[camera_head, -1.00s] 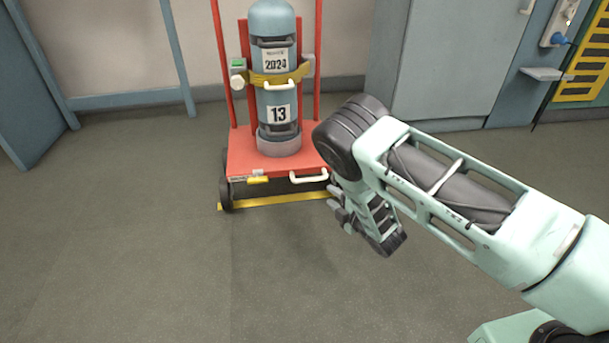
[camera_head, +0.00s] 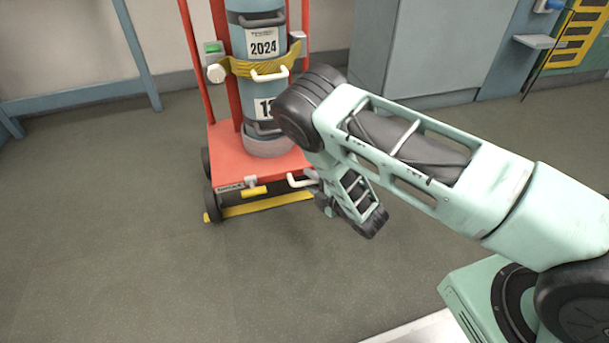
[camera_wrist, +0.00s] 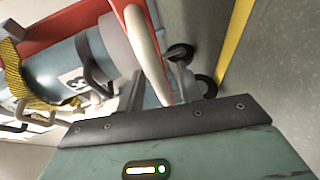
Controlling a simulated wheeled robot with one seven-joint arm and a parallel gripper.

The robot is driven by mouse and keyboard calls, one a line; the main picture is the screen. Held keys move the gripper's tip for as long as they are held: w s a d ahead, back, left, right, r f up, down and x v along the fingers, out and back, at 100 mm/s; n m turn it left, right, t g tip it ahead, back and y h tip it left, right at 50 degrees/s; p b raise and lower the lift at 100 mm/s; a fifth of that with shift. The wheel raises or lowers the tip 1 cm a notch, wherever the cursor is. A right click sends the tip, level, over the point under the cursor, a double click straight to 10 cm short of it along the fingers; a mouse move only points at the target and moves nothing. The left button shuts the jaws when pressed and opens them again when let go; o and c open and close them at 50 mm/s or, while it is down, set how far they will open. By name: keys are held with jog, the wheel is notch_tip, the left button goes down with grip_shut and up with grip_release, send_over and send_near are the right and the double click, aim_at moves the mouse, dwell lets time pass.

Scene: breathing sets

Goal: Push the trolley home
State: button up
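The red trolley (camera_head: 235,155) stands on the floor left of centre in the head view, carrying an upright blue-grey cylinder (camera_head: 262,85) held by a yellow strap (camera_head: 250,68). A white handle (camera_head: 296,183) is on the trolley's low front edge. My gripper (camera_head: 323,203) is low, just right of this handle and partly hidden by my wrist. In the wrist view the white handle (camera_wrist: 147,50) runs down between the two dark fingers (camera_wrist: 160,92), which look apart. I cannot tell whether they touch it. Part of the "13" label is hidden behind my arm.
A yellow floor line (camera_head: 265,204) runs under the trolley's front edge. A grey cabinet (camera_head: 440,45) stands behind on the right, and a blue wall rail (camera_head: 75,97) is at the back left. The floor in front is clear.

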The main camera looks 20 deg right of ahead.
jog(key=shift+w, duration=0.1)
jog(key=shift+c, duration=0.4)
grip_shut()
jog(key=shift+w, duration=0.1)
